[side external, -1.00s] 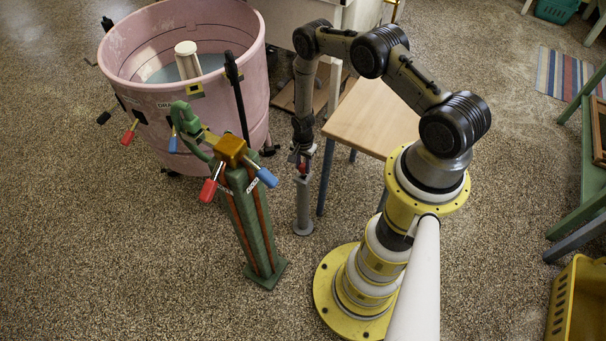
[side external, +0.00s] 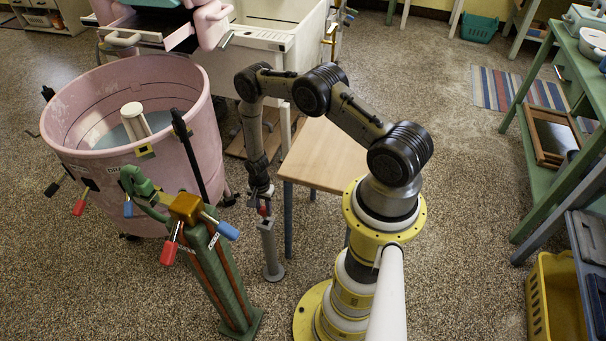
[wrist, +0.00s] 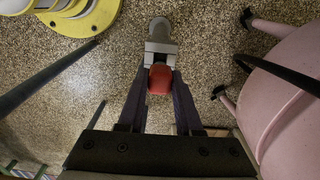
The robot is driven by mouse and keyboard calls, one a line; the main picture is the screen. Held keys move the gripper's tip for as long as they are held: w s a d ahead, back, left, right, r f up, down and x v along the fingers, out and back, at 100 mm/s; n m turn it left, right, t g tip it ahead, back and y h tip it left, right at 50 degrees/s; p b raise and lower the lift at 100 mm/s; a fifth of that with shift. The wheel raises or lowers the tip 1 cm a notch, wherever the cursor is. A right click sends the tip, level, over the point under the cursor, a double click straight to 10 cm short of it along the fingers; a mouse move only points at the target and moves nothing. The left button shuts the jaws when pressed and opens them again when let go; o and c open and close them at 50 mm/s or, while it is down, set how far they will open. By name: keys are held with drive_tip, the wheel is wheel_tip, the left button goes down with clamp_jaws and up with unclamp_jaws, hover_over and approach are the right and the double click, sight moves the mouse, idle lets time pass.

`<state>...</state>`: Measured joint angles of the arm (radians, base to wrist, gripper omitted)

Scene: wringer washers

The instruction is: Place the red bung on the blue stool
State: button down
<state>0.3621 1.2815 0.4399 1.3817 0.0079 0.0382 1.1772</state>
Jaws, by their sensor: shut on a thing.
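The red bung (wrist: 160,80) is between the fingers of my gripper (wrist: 160,74) in the wrist view, and the fingers are shut on it. In the side view my gripper (side external: 263,198) points down, with the small red bung (side external: 263,210) at its tip, at the top of a grey post (side external: 270,248). I cannot tell whether the bung still touches the post. The stool (side external: 326,152) has a pale wooden top and blue-grey legs, and stands just right of my gripper. Its top looks bare.
A pink tub (side external: 190,125) stands left of my gripper. A green pump stand (side external: 222,265) with red and blue handles is close in front. A white washer (side external: 275,45) is behind. A green bench (side external: 570,130) and yellow crate (side external: 553,298) are at right.

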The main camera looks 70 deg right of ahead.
drive_tip(key=shift+s+a+n, duration=0.25)
drive_tip(key=shift+s, duration=0.4)
drive_tip(key=shift+s+a+n, duration=0.25)
drive_tip(key=shift+s, duration=0.35)
drive_tip(key=s+d+r, duration=0.2)
drive_tip(key=s+r, duration=0.4)
drive_tip(key=r, duration=0.4)
drive_tip(key=s+d+r+m, duration=0.1)
drive_tip(key=s+d+r, duration=0.2)
drive_tip(key=s+r, duration=0.45)
drive_tip(key=s+d+r, duration=0.2)
drive_tip(key=s+r, duration=0.2)
drive_tip(key=r, duration=0.8)
drive_tip(key=w+d+f, duration=0.2)
drive_tip(key=d+f, duration=0.1)
drive_tip(key=w+d+f, duration=0.3)
drive_tip(key=d, duration=0.1)
drive_tip(key=w+d+f, duration=0.3)
drive_tip(key=shift+w+d+f, duration=0.15)
drive_tip(key=shift+w, duration=0.05)
drive_tip(key=shift+w+d+f, duration=0.2)
drive_tip(key=shift+d+f, duration=0.05)
drive_tip(key=shift+f, duration=0.15)
drive_tip(key=shift+w+d+f, duration=0.1)
drive_tip(key=shift+f, duration=1.6)
